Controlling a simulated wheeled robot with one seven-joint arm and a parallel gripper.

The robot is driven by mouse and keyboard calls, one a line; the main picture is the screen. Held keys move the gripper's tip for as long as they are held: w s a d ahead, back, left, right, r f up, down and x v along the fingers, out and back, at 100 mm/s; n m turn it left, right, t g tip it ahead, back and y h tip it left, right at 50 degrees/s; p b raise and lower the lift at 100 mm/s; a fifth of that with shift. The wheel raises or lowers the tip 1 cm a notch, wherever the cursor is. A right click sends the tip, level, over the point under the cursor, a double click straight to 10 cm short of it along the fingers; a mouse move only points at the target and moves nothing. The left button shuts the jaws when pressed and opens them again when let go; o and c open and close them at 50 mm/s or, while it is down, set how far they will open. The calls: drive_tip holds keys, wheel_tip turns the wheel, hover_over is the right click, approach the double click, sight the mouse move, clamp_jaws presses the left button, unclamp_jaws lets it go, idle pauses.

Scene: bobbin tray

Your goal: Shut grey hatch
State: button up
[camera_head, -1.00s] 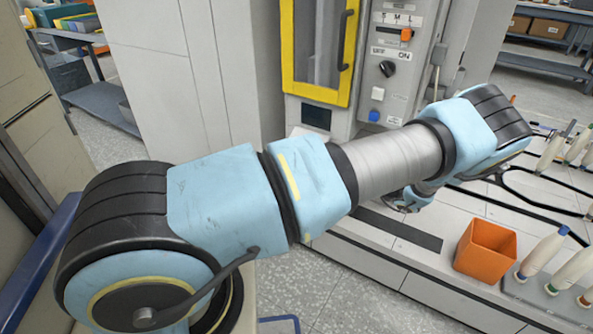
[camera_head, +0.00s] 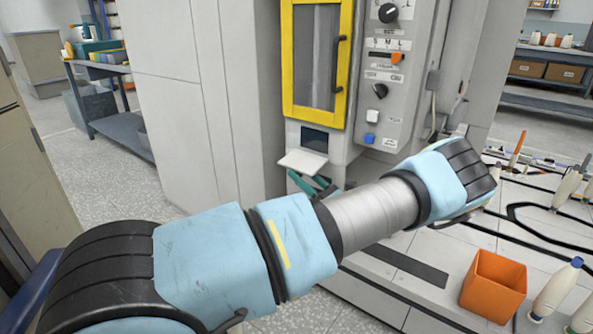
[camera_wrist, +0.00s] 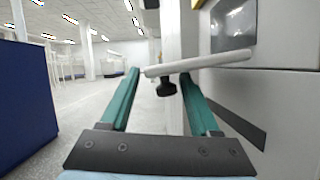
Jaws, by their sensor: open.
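The grey hatch (camera_head: 302,161) is a small pale flap that sticks out, open, below a dark recess (camera_head: 314,140) in the machine's front. In the wrist view the hatch (camera_wrist: 205,62) shows nearly edge-on, with a black knob (camera_wrist: 166,87) under its near end and the recess above it. My gripper (camera_head: 312,184) is open and empty, its green fingers just below the hatch. In the wrist view the fingertips (camera_wrist: 160,73) lie on either side of the knob. I cannot tell whether they touch the hatch.
Above the recess is a yellow-framed door (camera_head: 345,60) with a dark handle. A control panel (camera_head: 385,75) with knobs and buttons stands to its right. An orange bin (camera_head: 493,286) and bobbins (camera_head: 553,287) stand on the bench at right.

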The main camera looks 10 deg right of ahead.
drive_tip(key=shift+x, duration=1.2)
drive_tip(key=c, duration=1)
drive_tip(key=shift+d, duration=0.15)
